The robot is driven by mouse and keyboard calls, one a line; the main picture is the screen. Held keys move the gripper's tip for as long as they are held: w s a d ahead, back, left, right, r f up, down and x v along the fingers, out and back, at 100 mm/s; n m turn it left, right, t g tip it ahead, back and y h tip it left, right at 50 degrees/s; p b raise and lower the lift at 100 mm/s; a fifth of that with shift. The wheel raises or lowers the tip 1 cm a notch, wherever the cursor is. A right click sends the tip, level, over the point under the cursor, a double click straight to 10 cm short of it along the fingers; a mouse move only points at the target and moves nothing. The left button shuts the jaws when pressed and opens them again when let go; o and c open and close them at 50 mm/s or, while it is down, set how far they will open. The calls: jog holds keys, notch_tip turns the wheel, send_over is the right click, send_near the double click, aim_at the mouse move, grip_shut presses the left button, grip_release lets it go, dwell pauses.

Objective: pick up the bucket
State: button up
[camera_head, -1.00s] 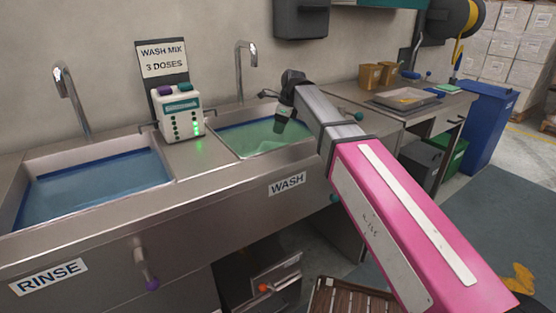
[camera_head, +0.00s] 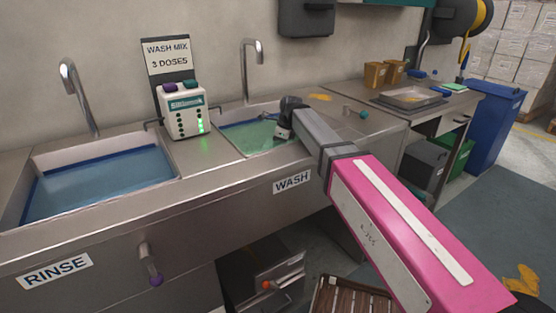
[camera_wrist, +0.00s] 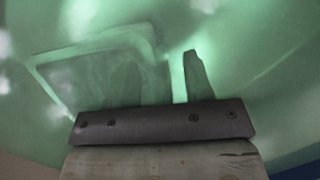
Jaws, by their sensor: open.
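No bucket can be made out for certain in either view. The wash sink (camera_head: 232,106) holds green liquid (camera_head: 245,136). My gripper (camera_head: 284,132) is low over the right part of this sink, pointing down; its tips are hard to see in the head view. In the wrist view my gripper (camera_wrist: 165,80) is open, its fingers apart against the green liquid. A pale, squarish outline (camera_wrist: 88,52) shows in the liquid at left, close to the fingers; I cannot tell what it is. No object is seen between the fingers.
The rinse sink (camera_head: 100,180) with blue liquid is at left. A dosing box (camera_head: 183,112) and a tap (camera_head: 246,70) stand behind the sinks. At right are a side table with a tray (camera_head: 410,97), a grey bin (camera_head: 425,160) beneath it, and a blue bin (camera_head: 495,125).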

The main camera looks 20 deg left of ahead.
grip_shut()
